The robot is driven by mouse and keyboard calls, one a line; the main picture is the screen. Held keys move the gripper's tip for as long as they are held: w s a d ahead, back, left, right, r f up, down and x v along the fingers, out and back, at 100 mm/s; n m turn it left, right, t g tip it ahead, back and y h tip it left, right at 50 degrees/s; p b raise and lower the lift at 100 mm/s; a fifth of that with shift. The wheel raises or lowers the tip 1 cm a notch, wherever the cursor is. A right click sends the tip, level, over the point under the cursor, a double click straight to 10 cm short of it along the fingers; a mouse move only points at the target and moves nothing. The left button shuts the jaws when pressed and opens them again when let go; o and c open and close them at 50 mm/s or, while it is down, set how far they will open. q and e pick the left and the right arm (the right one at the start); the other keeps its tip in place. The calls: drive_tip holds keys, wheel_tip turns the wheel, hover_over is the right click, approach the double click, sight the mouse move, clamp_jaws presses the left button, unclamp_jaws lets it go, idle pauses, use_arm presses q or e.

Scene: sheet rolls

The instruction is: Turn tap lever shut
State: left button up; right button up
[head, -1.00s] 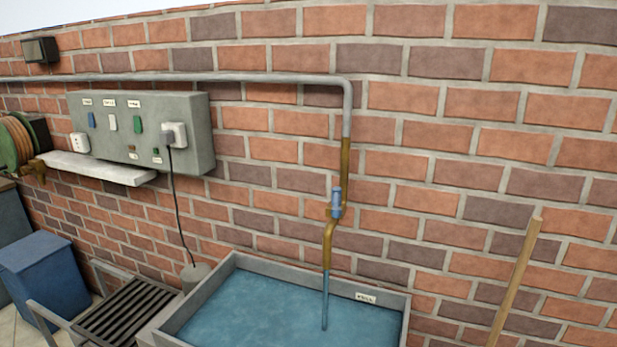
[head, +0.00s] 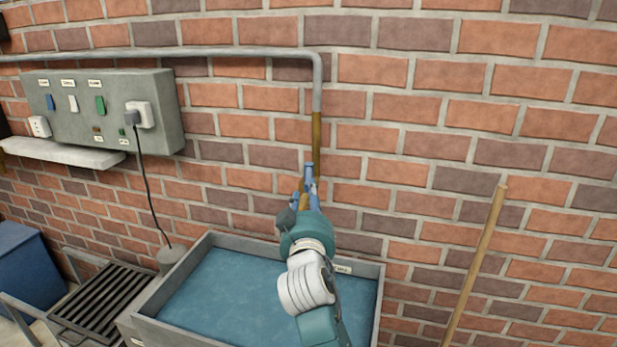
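The tap's blue lever (head: 309,171) shows at the lower end of the brass pipe on the brick wall. It stands upright, as far as I can see. My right gripper (head: 305,193) is in front of the tap, reaching up from below, with its fingers at or close to the lever. I cannot tell whether they touch it or how far apart they are. My gripper and arm hide the spout and any water stream. My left gripper is not in view.
A grey trough (head: 165,300) of water stands under the tap. A wooden pole (head: 474,265) leans on the wall at right. A grey switch panel (head: 165,90) with a plugged-in cord hangs at left, above a slatted rack (head: 100,300) and a blue bin (head: 25,265).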

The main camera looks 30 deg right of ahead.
sight(309, 174)
drive_tip(key=p+x, duration=0.2)
drive_tip(key=x, duration=0.7)
drive_tip(key=shift+w+d+p, duration=0.2)
drive_tip(key=shift+d+p, duration=0.05)
drive_tip(key=shift+p, duration=0.1)
drive_tip(key=shift+w+d+f, duration=0.1)
drive_tip(key=shift+w+d, duration=0.2)
drive_tip(key=shift+w, duration=0.15)
clamp_jaws()
